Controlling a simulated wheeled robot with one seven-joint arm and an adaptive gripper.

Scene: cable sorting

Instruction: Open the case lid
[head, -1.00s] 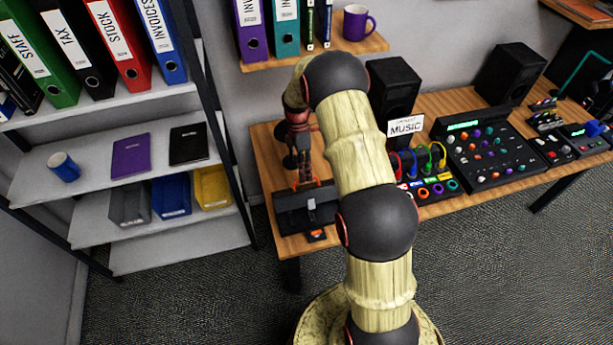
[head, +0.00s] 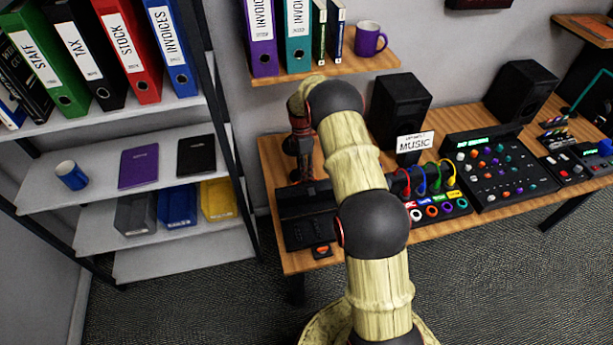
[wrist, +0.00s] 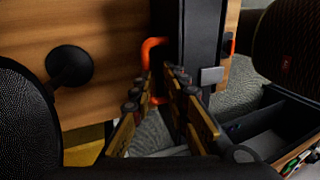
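The black case (head: 312,232) sits at the left end of the desk, with my arm beside it. In the wrist view its dark lid (wrist: 200,35) stands raised, seen nearly edge-on, with a small grey latch plate on its edge. The divided case interior (wrist: 265,130) shows at the lower right. An orange handle (wrist: 147,52) projects from the lid's left side.
The music box with coloured cables (head: 438,206), a mixer (head: 498,165) and a black speaker (head: 400,108) stand right of the case. A shelf (head: 85,192) with binders and bins is at the left. A round black base (wrist: 69,66) stands on the desk near my gripper.

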